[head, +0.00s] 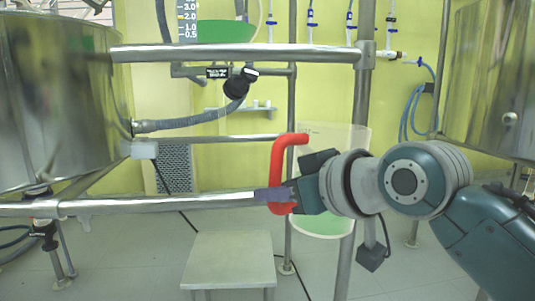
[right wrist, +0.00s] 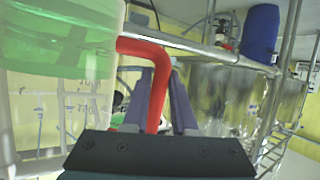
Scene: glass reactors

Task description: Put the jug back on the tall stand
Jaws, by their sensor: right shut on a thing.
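The jug (head: 322,226) is translucent, with a red handle (head: 281,165) and green liquid low inside. My right gripper (head: 274,195) is shut on the red handle, holding the jug upright in the air, partly hidden behind my wrist. In the right wrist view the handle (right wrist: 157,95) runs between the two purple fingers, with the jug (right wrist: 60,50) and its green liquid at left. A pale, square-topped stand (head: 229,258) is on the floor below and left of the jug; I cannot tell whether it is the tall stand. My left gripper is not in view.
A steel pipe frame (head: 230,52) with horizontal rails and posts stands close to the jug and my arm. Large steel vessels are at left (head: 60,100) and right (head: 490,80). A black cable hangs near the stand. The stand's top is bare.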

